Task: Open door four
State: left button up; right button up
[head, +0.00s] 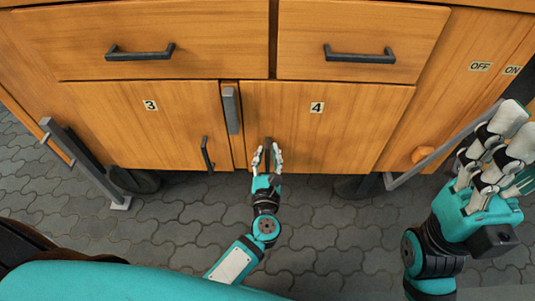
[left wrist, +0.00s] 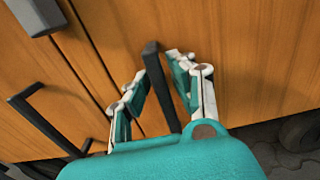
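Door four (head: 345,130) is a wooden cabinet door with a "4" label (head: 317,107); it looks shut, flush with its neighbours. Its dark upright bar handle (left wrist: 154,66) is near the door's lower left side. My left gripper (head: 267,151) is at that handle, with one finger on each side of it. In the left wrist view the fingers (left wrist: 156,68) stand apart, with visible gaps beside the handle, whose lower part is hidden behind the gripper. My right gripper (head: 518,125) is raised at the right, its fingers apart and empty.
Door three (head: 150,125) with its dark handle (head: 207,154) is to the left. A grey bar (head: 231,110) is fixed between the doors. Two drawers (head: 140,30) are above. Paved floor (head: 315,235) lies in front.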

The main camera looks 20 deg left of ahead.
pick_arm(q)
grip_shut()
dwell(0.5)
